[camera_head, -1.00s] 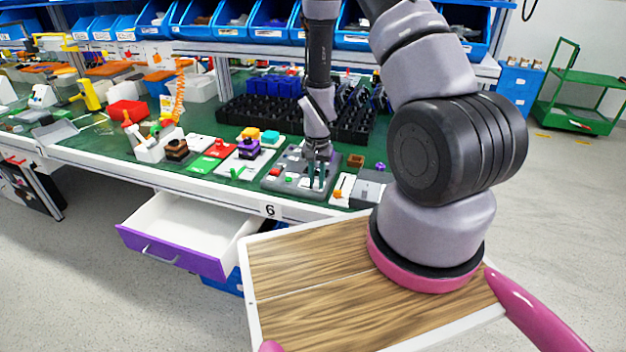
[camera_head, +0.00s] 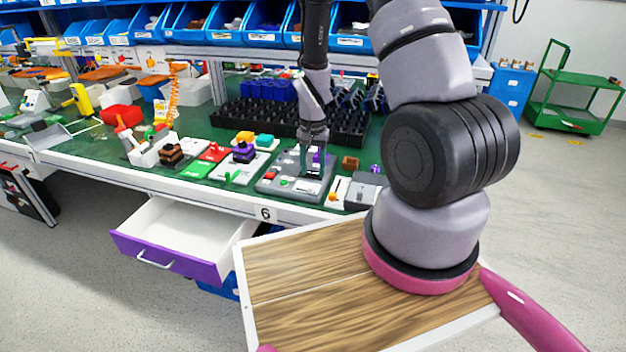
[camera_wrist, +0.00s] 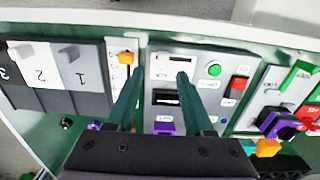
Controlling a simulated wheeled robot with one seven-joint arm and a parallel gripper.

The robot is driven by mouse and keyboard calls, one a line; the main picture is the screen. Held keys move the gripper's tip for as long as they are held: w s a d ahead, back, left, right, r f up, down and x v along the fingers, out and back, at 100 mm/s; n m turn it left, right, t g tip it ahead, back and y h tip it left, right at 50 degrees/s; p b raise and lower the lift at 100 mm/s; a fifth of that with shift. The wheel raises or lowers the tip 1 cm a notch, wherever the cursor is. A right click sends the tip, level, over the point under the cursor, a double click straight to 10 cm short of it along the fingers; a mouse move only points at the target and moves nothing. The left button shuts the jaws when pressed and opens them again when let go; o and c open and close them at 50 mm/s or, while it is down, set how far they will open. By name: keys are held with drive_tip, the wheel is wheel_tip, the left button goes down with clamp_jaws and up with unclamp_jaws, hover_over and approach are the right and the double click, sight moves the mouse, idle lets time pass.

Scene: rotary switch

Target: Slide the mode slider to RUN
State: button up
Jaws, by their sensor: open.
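A narrow white strip with an orange knob (camera_wrist: 126,57) lies beside a grey control panel (camera_wrist: 213,58) in the wrist view. The knob sits near the strip's upper end there; it looks like a slider, but no RUN label is readable. The strip also shows in the head view (camera_head: 335,194), right of the grey panel (camera_head: 268,186). My gripper (camera_wrist: 160,75) is open and empty, one finger beside the strip and the other over the panel. In the head view my gripper (camera_head: 313,168) is over the panel's right part. Contact cannot be told.
The panel has a green button (camera_wrist: 214,69), a red rocker (camera_wrist: 237,86) and a purple knob (camera_wrist: 164,128). A grey numbered block (camera_wrist: 60,75) flanks the strip. Black bins (camera_head: 290,117) stand behind. An open drawer (camera_head: 170,250) juts out from the bench front.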

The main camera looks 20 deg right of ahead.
wheel_tip(320, 180, up, 5)
drive_tip(key=shift+r, duration=0.1)
idle(0.5)
wheel_tip(320, 180, up, 14)
drive_tip(key=t, duration=0.2)
hover_over(313, 186)
drive_tip(key=s+r+n+t+y, duration=0.15)
drive_tip(key=s+r, duration=0.25)
drive_tip(key=r, duration=0.6)
drive_tip(key=s+r+n+t, duration=0.1)
drive_tip(key=s+r+t, duration=0.2)
drive_tip(key=s+r, duration=0.9)
drive_tip(key=shift+s+r+t, duration=0.35)
drive_tip(key=shift+r, duration=0.2)
